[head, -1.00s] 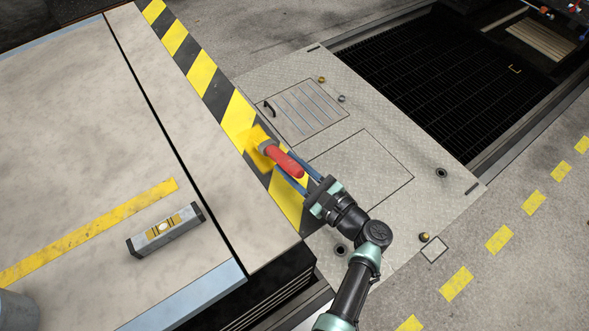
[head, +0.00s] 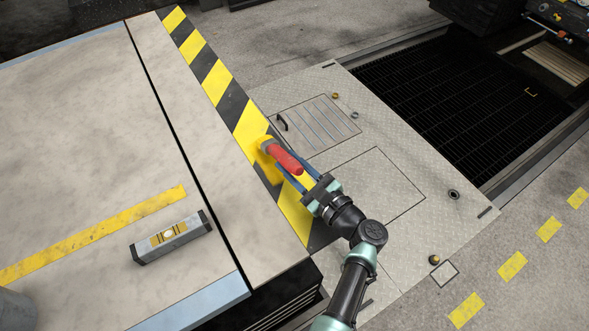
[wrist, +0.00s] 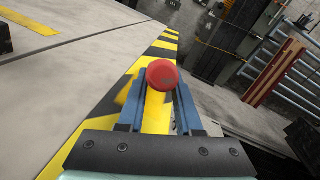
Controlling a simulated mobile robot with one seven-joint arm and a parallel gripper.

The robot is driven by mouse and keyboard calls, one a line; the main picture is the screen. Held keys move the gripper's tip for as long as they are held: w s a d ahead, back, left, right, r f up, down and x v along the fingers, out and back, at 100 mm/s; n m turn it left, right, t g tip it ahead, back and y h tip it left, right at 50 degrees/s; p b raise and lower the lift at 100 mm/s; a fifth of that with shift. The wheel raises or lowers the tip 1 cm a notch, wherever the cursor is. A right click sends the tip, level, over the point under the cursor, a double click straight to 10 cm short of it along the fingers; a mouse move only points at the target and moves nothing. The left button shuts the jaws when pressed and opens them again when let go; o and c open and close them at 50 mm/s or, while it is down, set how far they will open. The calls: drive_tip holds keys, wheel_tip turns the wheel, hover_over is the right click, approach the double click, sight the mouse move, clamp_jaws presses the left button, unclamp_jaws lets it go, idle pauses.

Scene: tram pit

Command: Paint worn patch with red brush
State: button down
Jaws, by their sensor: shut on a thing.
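My gripper (head: 298,175) is shut on the red handle of a brush (head: 284,157), just over the striped edge of the platform. In the wrist view the round red end of the handle (wrist: 162,75) sits between the blue fingers. The brush head (head: 266,146) carries yellow and points up and left, at the black and yellow stripe band (head: 212,84). Yellow shows on the band around and below the head. I cannot tell whether the bristles touch the surface. The worn patch is not clearly visible; the brush and gripper cover part of the band.
A spirit level (head: 172,238) lies on the platform beside a worn yellow line (head: 95,235). A grey round container (head: 16,312) stands at the lower left. A metal plate floor (head: 365,185) with a hatch (head: 316,118) and a dark pit grating (head: 435,95) lie to the right.

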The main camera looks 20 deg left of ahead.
sight(275, 147)
drive_tip(key=shift+b+x, duration=0.55)
drive_tip(key=shift+x, duration=1.05)
drive_tip(key=shift+w+d+r, duration=0.1)
drive_tip(key=shift+w+r, duration=0.05)
drive_tip(key=shift+d, duration=0.15)
drive_tip(key=shift+s+p+v, duration=0.25)
drive_tip(key=shift+p+v, duration=0.45)
drive_tip(key=shift+v, duration=0.8)
drive_tip(key=shift+p+v, duration=0.7)
drive_tip(key=shift+v, duration=0.5)
drive_tip(key=shift+s+d+p, duration=0.5)
drive_tip(key=shift+s+d, duration=0.75)
drive_tip(key=shift+s, duration=0.05)
drive_tip(key=shift+s+a+p+v, duration=0.15)
drive_tip(key=shift+p+v, duration=0.2)
drive_tip(key=shift+v, duration=0.9)
drive_tip(key=shift+s+p+v, duration=0.15)
drive_tip(key=shift+p+v, duration=0.25)
drive_tip(key=shift+v, duration=0.85)
drive_tip(key=shift+s+a+p+v, duration=0.1)
drive_tip(key=shift+p+v, duration=0.25)
drive_tip(key=shift+v, duration=0.9)
drive_tip(key=shift+f, duration=0.25)
